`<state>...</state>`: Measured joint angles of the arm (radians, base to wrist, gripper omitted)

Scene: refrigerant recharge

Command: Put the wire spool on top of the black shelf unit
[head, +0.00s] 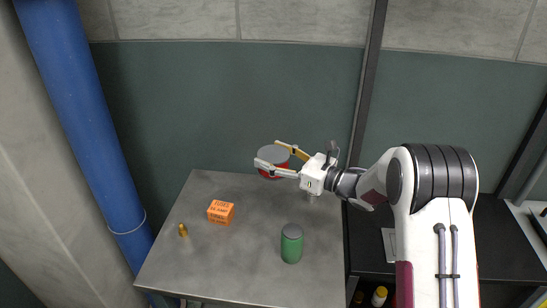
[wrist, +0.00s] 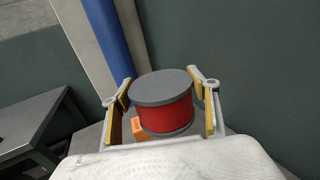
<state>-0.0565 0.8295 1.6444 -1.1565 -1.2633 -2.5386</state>
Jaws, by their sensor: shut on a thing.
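The wire spool (head: 273,157) has grey end discs and a red winding. My gripper (head: 278,158) is shut on it, with one finger on each side, over the back right part of the grey table. In the wrist view the spool (wrist: 162,107) sits upright between the yellow-padded fingers (wrist: 162,104). The black shelf unit (head: 500,228) stands to the right of the table, partly hidden behind my arm. Part of its dark top is bare.
On the grey table (head: 175,270) are an orange box (head: 221,212), a green can (head: 292,243) and a small brass fitting (head: 183,230). A blue pipe (head: 85,115) runs down at the left. A yellow bottle (head: 379,296) stands low in the shelf unit. A wall (head: 230,100) closes off the back.

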